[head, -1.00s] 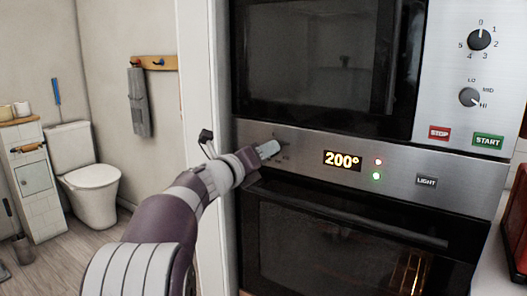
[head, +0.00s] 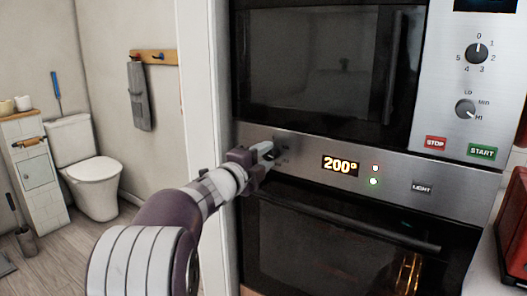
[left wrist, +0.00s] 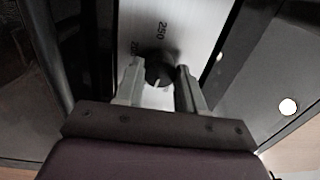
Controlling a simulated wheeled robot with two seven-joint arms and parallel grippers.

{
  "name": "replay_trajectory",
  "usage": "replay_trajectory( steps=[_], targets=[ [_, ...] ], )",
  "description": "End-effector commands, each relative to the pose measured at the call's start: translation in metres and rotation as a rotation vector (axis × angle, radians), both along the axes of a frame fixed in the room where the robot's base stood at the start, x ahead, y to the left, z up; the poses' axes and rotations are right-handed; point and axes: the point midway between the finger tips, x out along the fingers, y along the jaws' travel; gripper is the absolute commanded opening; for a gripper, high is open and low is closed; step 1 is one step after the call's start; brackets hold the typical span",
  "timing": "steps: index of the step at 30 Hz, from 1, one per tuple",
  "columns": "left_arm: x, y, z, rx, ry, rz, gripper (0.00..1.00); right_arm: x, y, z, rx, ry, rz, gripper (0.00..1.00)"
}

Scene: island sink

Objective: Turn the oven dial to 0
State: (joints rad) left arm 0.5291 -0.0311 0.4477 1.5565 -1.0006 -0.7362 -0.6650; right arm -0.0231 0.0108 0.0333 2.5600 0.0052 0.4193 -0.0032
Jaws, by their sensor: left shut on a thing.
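The oven dial (left wrist: 160,68) is a dark round knob on the steel oven panel, seen in the left wrist view. A light mark shows on its face near the jaws, and the printed numbers 250 and, partly hidden, 200 stand beyond it. My left gripper (left wrist: 158,88) is shut on the dial, one finger on each side. In the head view my left gripper (head: 268,151) is at the left end of the panel and mostly hides the dial. The oven display (head: 340,166) reads 200°. My right gripper is not in view.
Above the panel is a microwave (head: 325,70) with two knobs and STOP and START buttons. Below is the oven door with its handle (head: 350,220). A red object (head: 514,220) is at the far right.

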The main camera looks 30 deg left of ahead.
Motion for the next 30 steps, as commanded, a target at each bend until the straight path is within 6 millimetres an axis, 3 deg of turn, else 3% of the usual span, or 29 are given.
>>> replay_trajectory(
  steps=[30],
  targets=[
    [0.000, -0.001, 0.002, -0.960, 0.080, 0.003, 0.08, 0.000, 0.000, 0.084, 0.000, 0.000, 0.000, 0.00]
  ],
)
